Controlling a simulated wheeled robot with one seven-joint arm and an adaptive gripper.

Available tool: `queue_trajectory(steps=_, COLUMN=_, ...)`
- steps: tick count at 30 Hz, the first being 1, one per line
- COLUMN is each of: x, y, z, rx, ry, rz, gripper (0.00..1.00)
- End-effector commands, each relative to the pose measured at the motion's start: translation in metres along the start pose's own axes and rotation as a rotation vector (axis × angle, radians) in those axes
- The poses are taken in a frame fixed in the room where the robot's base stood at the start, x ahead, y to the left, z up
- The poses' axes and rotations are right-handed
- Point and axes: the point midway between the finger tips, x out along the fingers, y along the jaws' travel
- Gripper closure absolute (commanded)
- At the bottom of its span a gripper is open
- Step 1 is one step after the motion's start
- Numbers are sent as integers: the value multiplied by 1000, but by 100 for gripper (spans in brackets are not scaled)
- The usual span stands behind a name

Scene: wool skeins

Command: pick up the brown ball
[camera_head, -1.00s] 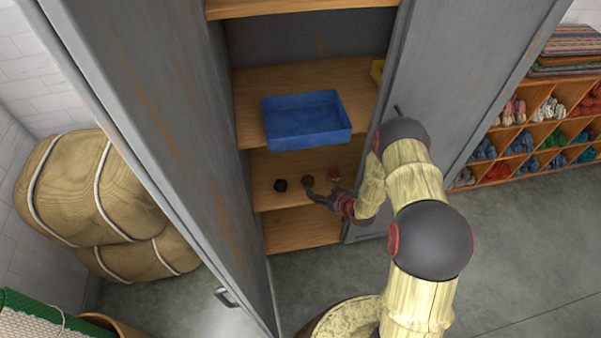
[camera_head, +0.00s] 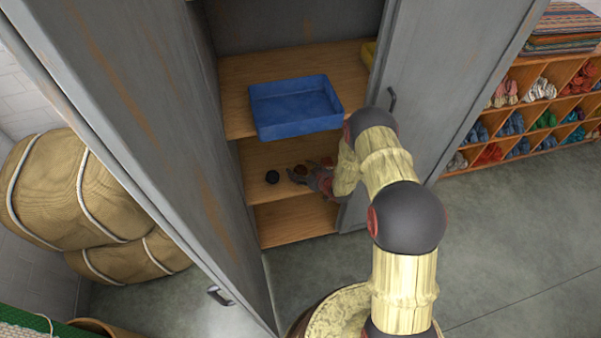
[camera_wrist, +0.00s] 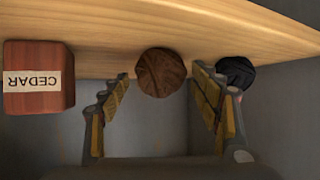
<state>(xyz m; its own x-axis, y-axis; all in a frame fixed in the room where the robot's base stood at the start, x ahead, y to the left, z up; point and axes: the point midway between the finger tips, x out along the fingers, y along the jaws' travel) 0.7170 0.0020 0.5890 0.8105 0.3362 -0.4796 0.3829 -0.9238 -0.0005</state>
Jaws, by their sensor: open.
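The brown ball (camera_wrist: 160,73) rests on a wooden cabinet shelf. In the wrist view it lies between the tips of my open gripper (camera_wrist: 158,85), with a gap showing on the left and a narrower one on the right. In the head view the brown ball (camera_head: 300,172) is partly covered by my gripper (camera_head: 311,174), which reaches in from the right. No grip on the ball shows.
A black ball (camera_wrist: 235,73) sits just beyond the right finger; it also shows in the head view (camera_head: 272,177). A reddish block labelled CEDAR (camera_wrist: 38,95) stands left of the left finger. A blue bin (camera_head: 296,107) sits on the shelf above. Cabinet doors stand open either side.

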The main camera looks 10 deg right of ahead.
Motion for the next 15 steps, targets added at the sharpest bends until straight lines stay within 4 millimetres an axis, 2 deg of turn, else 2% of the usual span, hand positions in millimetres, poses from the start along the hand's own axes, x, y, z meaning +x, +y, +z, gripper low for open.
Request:
queue_trajectory(steps=2, x=0, y=0, z=-1, rx=0, ry=0, rz=0, gripper=37)
queue_trajectory(steps=15, x=-1, y=0, z=0, rx=0, ry=0, rz=0, gripper=62)
